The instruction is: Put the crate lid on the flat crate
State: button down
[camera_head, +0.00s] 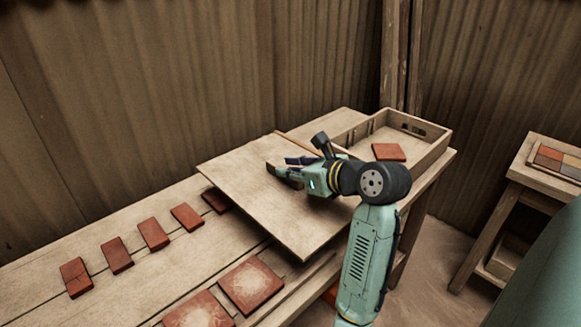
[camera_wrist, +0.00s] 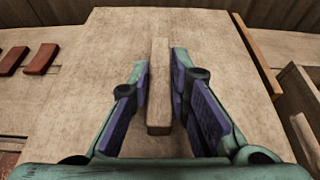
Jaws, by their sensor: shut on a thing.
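The crate lid (camera_head: 250,185) is a flat, square wooden board with a raised bar handle (camera_wrist: 159,88) across its middle, seen between my fingers in the wrist view. My gripper (camera_head: 283,172) is shut on this handle; its fingertips also show in the wrist view (camera_wrist: 160,75). The lid appears held over the table, covering part of it, to the left of the flat crate. The flat crate (camera_head: 432,153) is a low, open wooden box at the table's far right end, with a red tile (camera_head: 388,152) visible inside. My arm hides part of the crate's near side.
Several red tiles (camera_head: 153,234) lie in a row on the long wooden table (camera_head: 50,250) left of the lid. Larger patterned tiles (camera_head: 250,285) lie at the front. A small side table (camera_head: 540,180) with a tray of coloured blocks stands at the right. Corrugated walls stand behind.

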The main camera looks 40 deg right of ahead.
jog(key=shift+f, duration=0.25)
jog(key=c, duration=1.5)
grip_release()
